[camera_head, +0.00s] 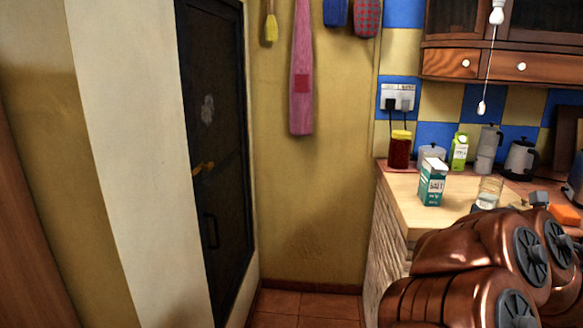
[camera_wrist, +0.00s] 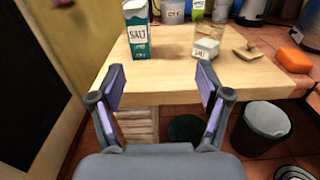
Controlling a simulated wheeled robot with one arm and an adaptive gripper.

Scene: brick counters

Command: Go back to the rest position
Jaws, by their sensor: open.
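My gripper (camera_wrist: 161,92) is open and empty in the wrist view. Its two fingers with purple inner pads point toward the front edge of the wooden counter (camera_wrist: 185,82). A teal and white salt box (camera_wrist: 139,38) stands upright on the counter beyond the left finger, apart from it. A glass jar (camera_wrist: 206,42) with white contents stands beyond the right finger. In the head view my copper arm fills the lower right and hides my gripper; the salt box (camera_head: 433,183) and the glass jar (camera_head: 488,192) stand behind it.
A red-filled jar (camera_head: 400,150), a green carton (camera_head: 459,152) and a kettle (camera_head: 521,158) stand at the back of the counter. An orange block (camera_wrist: 295,60) lies at the right. A grey bin (camera_wrist: 262,125) stands below. Floor before the yellow wall (camera_head: 305,307) is clear.

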